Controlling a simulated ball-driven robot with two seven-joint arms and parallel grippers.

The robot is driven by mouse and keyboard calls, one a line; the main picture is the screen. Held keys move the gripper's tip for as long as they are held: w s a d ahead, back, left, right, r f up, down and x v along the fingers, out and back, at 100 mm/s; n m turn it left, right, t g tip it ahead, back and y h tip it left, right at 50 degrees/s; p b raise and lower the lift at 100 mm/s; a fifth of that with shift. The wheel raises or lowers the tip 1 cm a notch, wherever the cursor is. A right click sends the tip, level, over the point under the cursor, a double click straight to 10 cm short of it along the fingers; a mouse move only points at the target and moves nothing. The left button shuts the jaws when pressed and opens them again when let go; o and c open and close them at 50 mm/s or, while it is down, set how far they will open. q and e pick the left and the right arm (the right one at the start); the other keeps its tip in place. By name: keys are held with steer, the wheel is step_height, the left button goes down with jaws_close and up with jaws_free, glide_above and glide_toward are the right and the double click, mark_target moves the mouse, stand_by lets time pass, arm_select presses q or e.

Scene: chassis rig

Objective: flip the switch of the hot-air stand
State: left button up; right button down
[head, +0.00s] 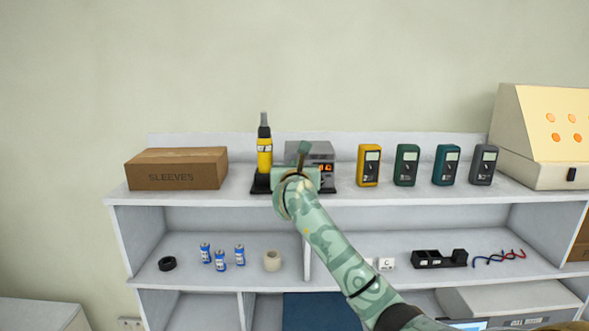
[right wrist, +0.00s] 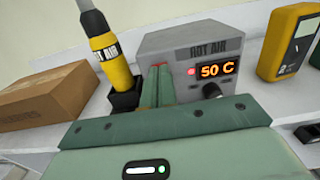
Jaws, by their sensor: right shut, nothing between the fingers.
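The hot-air stand is a grey box (right wrist: 190,44) with a HOT AIR label, a lit orange display (right wrist: 216,69) reading 50 C, a small red light (right wrist: 192,71) and a dark knob (right wrist: 212,91). In the head view its box (head: 322,149) is partly covered by my right gripper. The yellow hot-air tool (head: 264,153) stands upright in a black holder at its left; it also shows in the right wrist view (right wrist: 104,46). My right gripper (right wrist: 160,72) is shut and empty, its fingers before the left part of the box's front. I cannot make out a switch. My left gripper is out of view.
A cardboard SLEEVES box (head: 176,168) stands left on the shelf top (head: 232,196). Several meters, the nearest yellow (head: 369,165), stand to the right, with a cream cabinet (head: 540,135) beyond. A tape roll (head: 272,260) and batteries lie on the shelf below.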

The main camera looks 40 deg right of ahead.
steer(key=p+v, duration=0.3)
steer(key=v, duration=0.5)
stand_by(0.5)
